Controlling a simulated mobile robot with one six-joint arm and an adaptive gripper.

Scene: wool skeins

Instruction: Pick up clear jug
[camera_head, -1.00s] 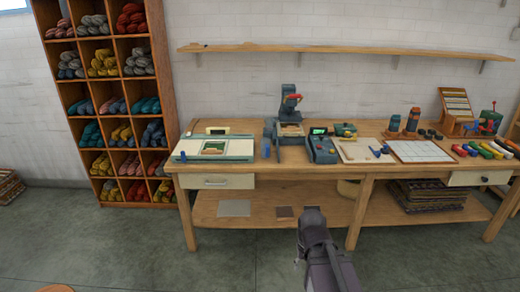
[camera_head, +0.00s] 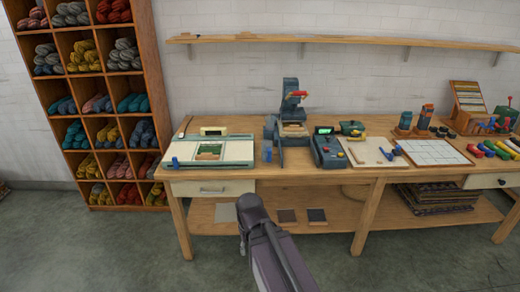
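I cannot make out a clear jug anywhere in the head view. The dark grey end of my arm, with my gripper (camera_head: 250,207), shows low in the middle, in front of the workbench (camera_head: 380,187) and below its top. Its fingers cannot be made out, so I cannot tell whether it is open or shut. Nothing is seen held in it.
A wooden shelf rack (camera_head: 153,100) of wool skeins stands at the left. The bench holds a flat cream device (camera_head: 232,148), a dark upright machine (camera_head: 290,105) and a box with a green screen (camera_head: 327,148). The grey floor (camera_head: 110,245) in front is clear.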

